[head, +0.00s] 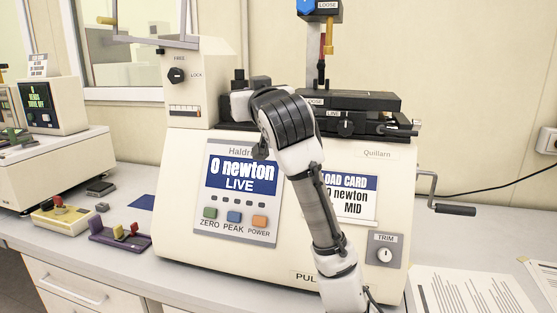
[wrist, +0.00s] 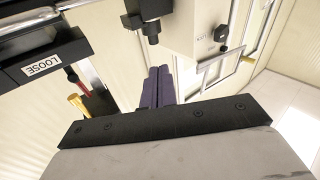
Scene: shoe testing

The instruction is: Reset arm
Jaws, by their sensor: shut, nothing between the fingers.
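My arm (head: 318,205) rises in front of the testing machine (head: 190,240) in the head view, bent at the top near the machine's upper ledge. In that view my fingers are not clearly visible. In the wrist view my gripper (wrist: 159,72) shows as two dark purple fingers side by side, shut with nothing between them. A black clamp part (wrist: 150,22) of the machine is just beyond the fingertips. A block labelled LOOSE (wrist: 45,66) is to their left.
The machine's screen (head: 242,178) reads 0 newton LIVE. A crank handle (head: 455,209) sticks out at right. A purple tray (head: 120,238) and a yellowish box (head: 62,217) lie left on the bench. Papers (head: 470,290) lie front right.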

